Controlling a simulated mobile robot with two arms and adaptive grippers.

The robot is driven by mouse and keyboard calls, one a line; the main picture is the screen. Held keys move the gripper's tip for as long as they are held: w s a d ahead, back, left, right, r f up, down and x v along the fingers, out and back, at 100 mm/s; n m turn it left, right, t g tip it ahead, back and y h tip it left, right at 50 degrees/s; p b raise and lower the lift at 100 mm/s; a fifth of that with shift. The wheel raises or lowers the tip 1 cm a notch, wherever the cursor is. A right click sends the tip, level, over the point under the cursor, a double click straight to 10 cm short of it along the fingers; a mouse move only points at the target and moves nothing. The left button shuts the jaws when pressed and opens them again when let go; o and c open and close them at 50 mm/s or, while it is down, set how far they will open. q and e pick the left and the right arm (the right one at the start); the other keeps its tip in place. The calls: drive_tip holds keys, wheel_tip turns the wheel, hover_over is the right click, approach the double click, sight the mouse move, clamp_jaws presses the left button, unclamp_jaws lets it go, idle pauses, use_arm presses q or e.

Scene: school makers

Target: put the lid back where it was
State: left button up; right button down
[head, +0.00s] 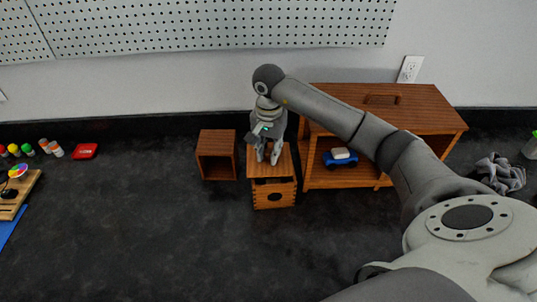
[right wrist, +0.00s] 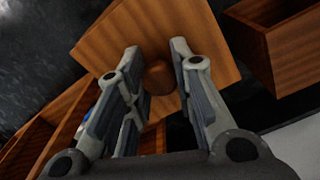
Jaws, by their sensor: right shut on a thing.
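A square wooden lid with a round knob is at the small wooden box (head: 261,202), near the middle of the head view. The lid (head: 286,160) is over the box's top, and a dark strip shows between it and the box's front wall. I cannot tell whether it touches the rim. My right gripper (head: 267,153) points down at the lid. In the right wrist view the gripper (right wrist: 158,70) has its fingers on either side of the knob (right wrist: 158,80), shut on it, with the lid (right wrist: 208,35) beyond. My left gripper is not in view.
An open wooden cube (head: 217,142) stands close left of the box. A wooden cabinet (head: 430,105) stands close right, with a blue toy car (head: 340,160) inside. A grey cloth (head: 498,172) lies far right. The dark worktop (head: 150,230) is clear at front left.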

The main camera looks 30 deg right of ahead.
sight(268, 151)
drive_tip(key=shift+a+f+p, duration=0.1)
drive_tip(key=shift+f+p, duration=0.35)
drive_tip(key=shift+f, duration=0.45)
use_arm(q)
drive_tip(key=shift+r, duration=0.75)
use_arm(e)
drive_tip(key=shift+s+f, duration=0.15)
drive_tip(key=shift+f, duration=0.15)
drive_tip(key=c, duration=1.2)
unclamp_jaws()
drive_tip(key=shift+c, duration=0.2)
drive_tip(key=shift+r+b, duration=0.3)
drive_tip(key=shift+r, duration=0.1)
wheel_tip(268, 151, up, 10)
drive_tip(key=b, duration=0.3)
drive_tip(key=shift+f, duration=0.1)
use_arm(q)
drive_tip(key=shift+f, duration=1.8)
use_arm(e)
drive_tip(key=shift+r, duration=0.75)
